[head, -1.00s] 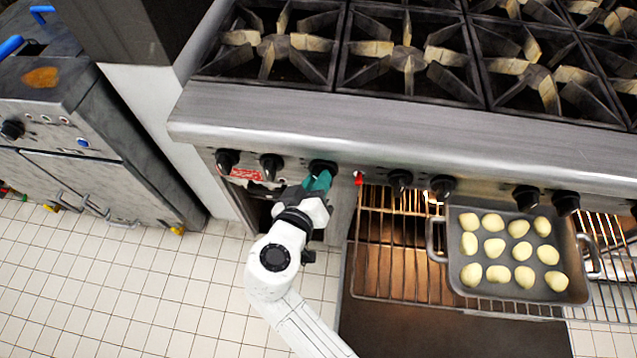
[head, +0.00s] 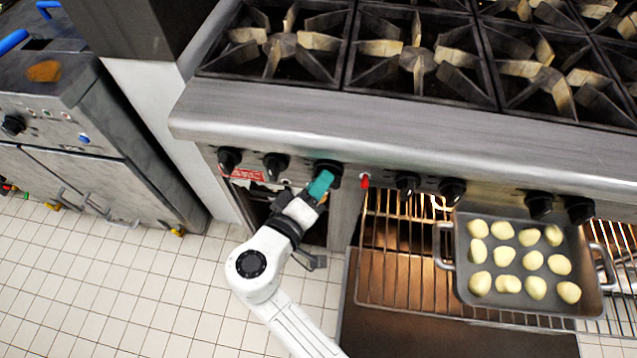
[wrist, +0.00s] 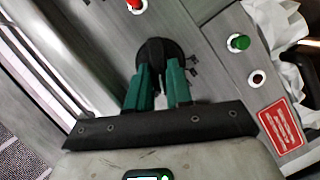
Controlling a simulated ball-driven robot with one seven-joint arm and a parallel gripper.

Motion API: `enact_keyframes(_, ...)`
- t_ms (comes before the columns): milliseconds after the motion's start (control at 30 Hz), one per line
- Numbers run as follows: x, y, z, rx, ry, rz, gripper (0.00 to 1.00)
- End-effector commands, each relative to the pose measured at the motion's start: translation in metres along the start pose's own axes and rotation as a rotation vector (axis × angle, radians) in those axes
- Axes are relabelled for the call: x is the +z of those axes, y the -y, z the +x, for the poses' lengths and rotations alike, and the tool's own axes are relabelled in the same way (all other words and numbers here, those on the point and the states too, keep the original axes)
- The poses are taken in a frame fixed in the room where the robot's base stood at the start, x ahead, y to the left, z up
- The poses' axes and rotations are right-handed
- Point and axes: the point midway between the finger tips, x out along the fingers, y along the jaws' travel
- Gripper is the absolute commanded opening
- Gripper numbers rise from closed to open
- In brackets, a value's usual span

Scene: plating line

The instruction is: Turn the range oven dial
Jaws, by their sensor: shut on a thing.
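The range oven dial (head: 328,170) is a black knob on the range's front panel, third from the left, just left of a red light. My gripper (head: 323,183) has teal fingers and reaches up to this dial from below. In the wrist view the black dial (wrist: 157,52) sits between the tips of my gripper (wrist: 158,72), which is shut on it. The fingers hide part of the dial, and I cannot read its pointer or marks.
A tray (head: 462,250) of pale round pieces rests on the pulled-out oven rack (head: 400,290) at the right. Other black knobs (head: 407,183) line the panel. A red lamp (head: 364,181) is close to the right. Tiled floor (head: 120,290) is free at the left.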

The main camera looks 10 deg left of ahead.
Motion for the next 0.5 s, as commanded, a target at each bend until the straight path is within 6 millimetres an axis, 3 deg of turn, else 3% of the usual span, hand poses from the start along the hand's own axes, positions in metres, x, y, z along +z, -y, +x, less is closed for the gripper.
enact_keyframes(333,0.0001,0.0011,-0.0005,-0.001,-0.001,-0.003,0.0)
enact_keyframes(367,0.0001,0.0011,-0.0005,-0.001,-0.001,-0.003,0.22)
enact_keyframes(500,0.0,0.0009,-0.0004,-0.001,-0.001,-0.002,0.35)
